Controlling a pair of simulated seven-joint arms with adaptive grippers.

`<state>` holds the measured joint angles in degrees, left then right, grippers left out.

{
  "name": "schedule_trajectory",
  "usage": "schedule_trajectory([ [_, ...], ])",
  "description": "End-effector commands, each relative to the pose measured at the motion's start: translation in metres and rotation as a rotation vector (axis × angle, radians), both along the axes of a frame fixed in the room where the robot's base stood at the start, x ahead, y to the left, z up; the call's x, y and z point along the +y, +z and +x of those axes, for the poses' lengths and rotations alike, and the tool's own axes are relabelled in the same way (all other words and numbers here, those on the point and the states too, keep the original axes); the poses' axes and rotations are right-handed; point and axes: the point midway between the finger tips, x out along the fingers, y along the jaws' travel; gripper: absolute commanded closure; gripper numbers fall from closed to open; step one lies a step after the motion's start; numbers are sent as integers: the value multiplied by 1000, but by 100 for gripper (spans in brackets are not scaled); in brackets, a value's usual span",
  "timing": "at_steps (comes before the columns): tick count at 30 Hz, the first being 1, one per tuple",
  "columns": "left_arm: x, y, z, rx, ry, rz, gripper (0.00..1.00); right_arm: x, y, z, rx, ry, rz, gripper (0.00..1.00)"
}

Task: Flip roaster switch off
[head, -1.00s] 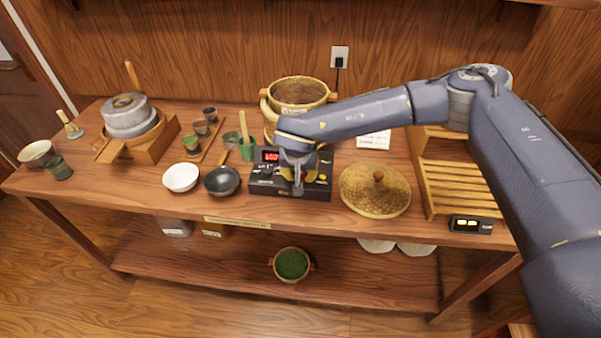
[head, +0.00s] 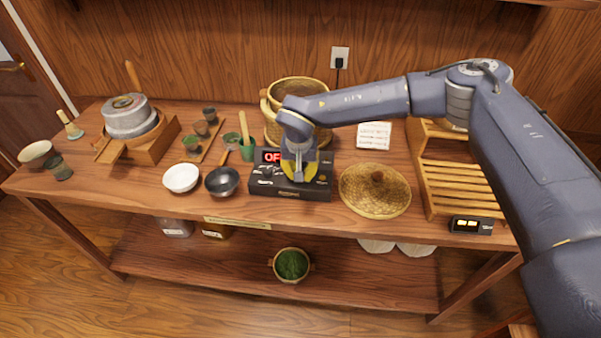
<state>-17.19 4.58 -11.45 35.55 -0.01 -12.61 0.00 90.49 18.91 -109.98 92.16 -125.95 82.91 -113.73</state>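The roaster's black control box (head: 262,186) stands at the front middle of the table in the head view. Its red display (head: 270,156) shows letters that begin "OF"; the rest is covered by my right gripper. The woven roaster basket (head: 285,92) stands behind the box. My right gripper (head: 298,178) comes in from the right and points down over the right part of the box. Its fingertips are at or just above the panel, and I cannot tell if they touch. The switch is hidden or too small to tell. My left gripper is not in view.
A round woven lid (head: 375,200) lies right of the box. A wooden slatted rack (head: 460,190) is further right. A paper card (head: 374,135) stands behind the lid.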

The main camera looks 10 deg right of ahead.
Motion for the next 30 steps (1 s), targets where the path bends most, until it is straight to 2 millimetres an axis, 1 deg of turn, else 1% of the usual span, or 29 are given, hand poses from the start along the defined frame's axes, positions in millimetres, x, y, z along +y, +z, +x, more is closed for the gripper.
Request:
schedule_trajectory([
  [1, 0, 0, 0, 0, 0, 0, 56, -2, -3, 0, 20, -3, 2, 100],
  [6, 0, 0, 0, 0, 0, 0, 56, -1, -3, 0, 57, -1, 13, 100],
  [16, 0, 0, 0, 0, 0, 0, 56, -1, -3, -1, 62, 0, 14, 100],
  [17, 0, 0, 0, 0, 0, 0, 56, -1, -3, -1, 62, 0, 14, 81],
  [20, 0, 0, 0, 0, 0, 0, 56, -1, -2, 0, 61, 0, 14, 69],
  [27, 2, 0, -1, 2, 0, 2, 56, 0, -1, 0, 59, 0, 15, 69],
  [30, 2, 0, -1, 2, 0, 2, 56, 0, 3, 0, 58, 0, 16, 69],
])
